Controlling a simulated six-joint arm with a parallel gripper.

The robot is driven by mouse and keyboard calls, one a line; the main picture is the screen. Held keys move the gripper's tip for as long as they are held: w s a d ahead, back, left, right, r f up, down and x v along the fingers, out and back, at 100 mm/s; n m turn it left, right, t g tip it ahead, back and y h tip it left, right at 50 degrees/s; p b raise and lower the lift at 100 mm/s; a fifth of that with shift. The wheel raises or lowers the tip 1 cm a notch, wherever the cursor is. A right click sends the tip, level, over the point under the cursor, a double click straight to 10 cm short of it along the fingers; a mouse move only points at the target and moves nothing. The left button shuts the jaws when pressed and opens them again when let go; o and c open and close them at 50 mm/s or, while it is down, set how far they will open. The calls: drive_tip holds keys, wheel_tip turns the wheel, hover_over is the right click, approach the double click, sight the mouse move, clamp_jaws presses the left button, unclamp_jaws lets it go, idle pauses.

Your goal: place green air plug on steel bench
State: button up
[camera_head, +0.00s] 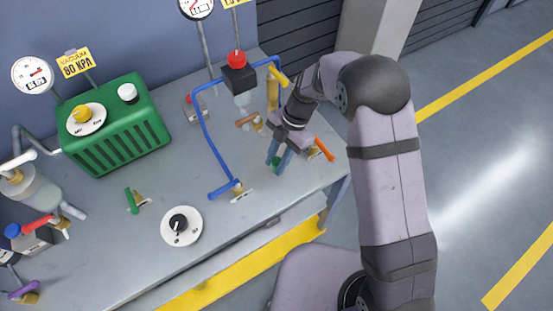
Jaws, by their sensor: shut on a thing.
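The green air plug (275,161) shows as a small green piece between the fingertips of my gripper (278,160). My gripper is shut on it and points down over the right part of the steel bench (275,203). The fingers hide most of the plug. I cannot tell from this view whether the plug touches the bench top or is held just above it.
An orange-red handled valve (323,149) is close right of my gripper, and a brown-handled one (248,120) is to its left. A blue pipe (207,130) arches left of it. A green vacuum unit (118,130) and a dial (181,226) stand farther left. Bench in front is clear.

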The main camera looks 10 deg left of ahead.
drive_tip(key=shift+f, duration=0.2)
drive_tip(key=o, duration=0.9)
drive_tip(key=shift+r, duration=0.15)
drive_tip(key=shift+r, duration=0.2)
drive_tip(key=shift+w+r+b, duration=0.2)
drive_tip(key=shift+b, duration=0.1)
drive_tip(key=b+v, duration=0.3)
drive_tip(key=v, duration=0.8)
drive_tip(key=shift+d+r, duration=0.15)
